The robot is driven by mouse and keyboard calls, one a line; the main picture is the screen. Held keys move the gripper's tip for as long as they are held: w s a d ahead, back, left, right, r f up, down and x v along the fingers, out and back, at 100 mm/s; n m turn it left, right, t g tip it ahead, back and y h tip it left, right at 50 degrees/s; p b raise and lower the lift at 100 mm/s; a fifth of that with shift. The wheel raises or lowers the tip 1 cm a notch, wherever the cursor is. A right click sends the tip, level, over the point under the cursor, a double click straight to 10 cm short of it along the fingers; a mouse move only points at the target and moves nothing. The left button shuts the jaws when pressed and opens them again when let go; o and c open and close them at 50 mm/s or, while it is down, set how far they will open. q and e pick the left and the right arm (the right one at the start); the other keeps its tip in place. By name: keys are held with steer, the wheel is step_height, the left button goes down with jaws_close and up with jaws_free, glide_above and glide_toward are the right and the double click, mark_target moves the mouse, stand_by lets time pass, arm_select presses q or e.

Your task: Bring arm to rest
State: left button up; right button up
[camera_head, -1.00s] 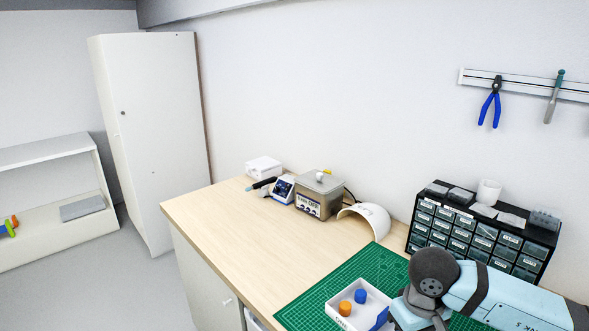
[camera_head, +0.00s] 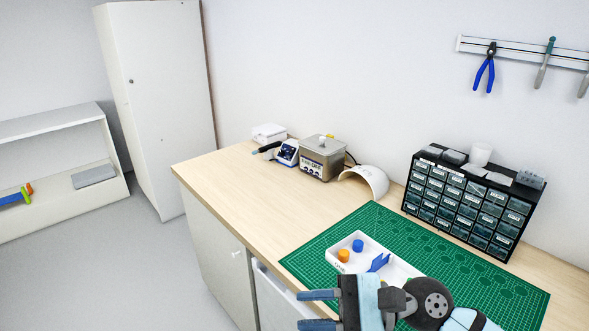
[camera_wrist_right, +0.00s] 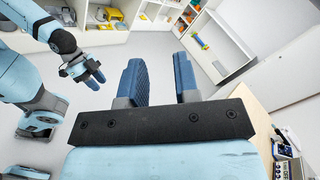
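My right gripper (camera_head: 318,310) is at the bottom of the head view, in front of the bench edge, pointing left. Its two blue fingers are apart with nothing between them. In the right wrist view it is open too (camera_wrist_right: 161,82), with the room's floor and shelves beyond. My left gripper (camera_wrist_right: 93,77) shows small at the upper left of the right wrist view. Its fingers look close together, but whether they touch is unclear. The left arm is not in the head view.
A white tray (camera_head: 403,272) with orange and blue caps and a blue piece lies on the green mat (camera_head: 325,248), close behind my right arm. A black drawer cabinet (camera_head: 409,194) stands behind the mat. Clear floor (camera_head: 120,270) lies left of the bench.

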steer(key=w+d+r+m+t, duration=0.25)
steer(key=m+t, duration=0.55)
steer(key=m, duration=0.4)
steer(key=w+d+r+m+t, duration=0.2)
steer(key=d+r+m+t, duration=0.15)
steer(key=m+t, duration=0.6)
steer(key=d+f+m+g+h, duration=0.1)
steer(key=d+f+m+h, duration=0.7)
steer(key=m, duration=0.6)
steer(key=d+f+m+h, duration=0.6)
steer(key=m+h, duration=0.4)
steer(key=m, duration=0.4)
steer(key=s+d+f+m+g, duration=0.2)
steer(key=s+f+m+g, duration=0.45)
steer(key=s, duration=0.25)
steer(key=s+d+f+m+g, duration=0.2)
steer(key=s+f+m+g, duration=0.35)
steer(key=s+f, duration=0.3)
steer(key=w+a+f+n+t+y+p, duration=0.2)
steer(key=w+a+f+t+y+p, duration=0.1)
steer(key=w+a+f+t+p, duration=0.2)
steer(key=shift+w+a+f+t+p, duration=0.2)
steer(key=shift+a+f+t+p, duration=0.2)
steer(key=shift+a+t+p, duration=0.55)
